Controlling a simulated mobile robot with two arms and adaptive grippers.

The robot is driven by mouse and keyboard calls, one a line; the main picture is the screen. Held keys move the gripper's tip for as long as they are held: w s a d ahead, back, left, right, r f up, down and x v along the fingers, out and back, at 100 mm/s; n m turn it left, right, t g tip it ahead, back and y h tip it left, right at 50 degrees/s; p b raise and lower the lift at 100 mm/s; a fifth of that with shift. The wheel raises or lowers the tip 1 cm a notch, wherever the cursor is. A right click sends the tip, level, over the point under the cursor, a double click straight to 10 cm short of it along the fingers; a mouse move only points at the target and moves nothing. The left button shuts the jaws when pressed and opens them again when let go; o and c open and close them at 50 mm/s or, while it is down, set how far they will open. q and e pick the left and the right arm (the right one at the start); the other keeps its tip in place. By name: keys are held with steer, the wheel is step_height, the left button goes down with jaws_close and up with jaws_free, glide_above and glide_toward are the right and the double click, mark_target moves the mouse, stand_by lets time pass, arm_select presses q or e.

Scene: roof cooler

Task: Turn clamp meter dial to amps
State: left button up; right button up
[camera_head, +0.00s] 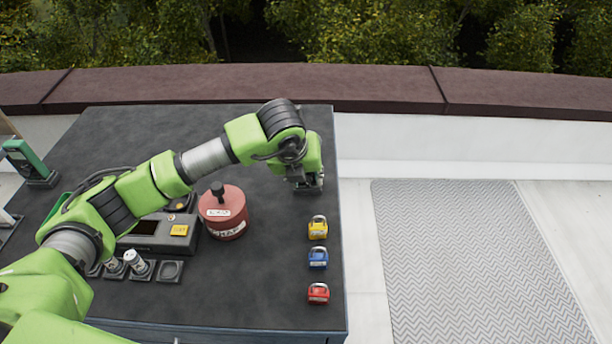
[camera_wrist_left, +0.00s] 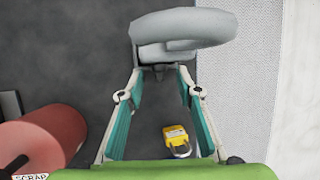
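A green handheld device with a dark face (camera_head: 24,158) stands tilted in a dark holder at the left end of the table. It looks like the clamp meter, but its dial and markings are too small to read. My left gripper (camera_head: 308,186) is far to its right, pointing down over the right part of the table, beyond the yellow padlock. The meter is not in the left wrist view. My right gripper is not in view.
A red scrap can (camera_head: 223,212) stands mid-table beside a dark case (camera_head: 150,240). Yellow (camera_head: 318,228), blue (camera_head: 318,259) and red (camera_head: 318,293) padlocks line the right edge. Small holders sit at the front left. My left arm spans the table, hiding part of it.

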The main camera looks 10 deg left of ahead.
arm_select(q)
steer(key=shift+w+f, duration=0.1)
steer(key=shift+f, duration=0.2)
jaws_close()
